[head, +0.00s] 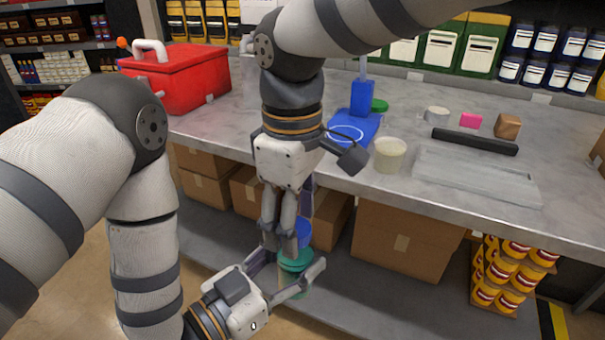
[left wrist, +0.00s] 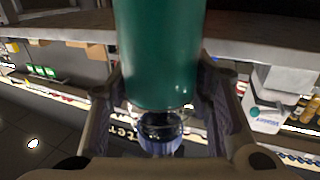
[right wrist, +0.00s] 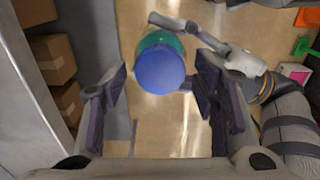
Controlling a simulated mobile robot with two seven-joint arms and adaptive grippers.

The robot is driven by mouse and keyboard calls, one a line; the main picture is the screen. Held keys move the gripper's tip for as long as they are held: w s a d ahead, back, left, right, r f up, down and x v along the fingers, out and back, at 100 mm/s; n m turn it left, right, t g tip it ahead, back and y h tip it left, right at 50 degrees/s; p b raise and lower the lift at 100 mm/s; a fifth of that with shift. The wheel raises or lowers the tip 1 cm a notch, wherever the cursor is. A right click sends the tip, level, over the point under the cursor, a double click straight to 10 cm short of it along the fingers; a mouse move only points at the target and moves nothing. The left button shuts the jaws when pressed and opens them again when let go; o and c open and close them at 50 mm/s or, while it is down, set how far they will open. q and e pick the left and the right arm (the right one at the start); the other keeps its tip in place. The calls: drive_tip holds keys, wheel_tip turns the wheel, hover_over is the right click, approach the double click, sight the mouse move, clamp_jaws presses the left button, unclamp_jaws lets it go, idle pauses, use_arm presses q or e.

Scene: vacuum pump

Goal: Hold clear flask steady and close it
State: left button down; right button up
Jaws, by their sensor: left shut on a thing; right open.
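The flask shows in the head view as a green, partly see-through body (head: 297,263) with a blue top (head: 303,234), below the table edge. My left gripper (head: 289,272) is shut on it from the side. My right gripper (head: 279,244) points down from above, open and empty. In the right wrist view, the blue top (right wrist: 160,70) lies ahead between its fingers, apart from them. Whether the blue top is fully seated cannot be told.
The grey table (head: 450,225) has a red cooler (head: 190,78), a blue stand (head: 355,125), a cream cup (head: 389,154), a black bar (head: 475,141) and a clear tray (head: 475,175). Cardboard boxes (head: 405,245) sit on the shelf below, close behind the grippers.

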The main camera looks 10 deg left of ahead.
drive_tip(key=shift+f, duration=0.3)
drive_tip(key=c, duration=1.2)
drive_tip(key=o, duration=1.3)
drive_tip(key=shift+o, duration=0.2)
drive_tip(key=shift+r, duration=0.1)
wheel_tip(320, 180, up, 12)
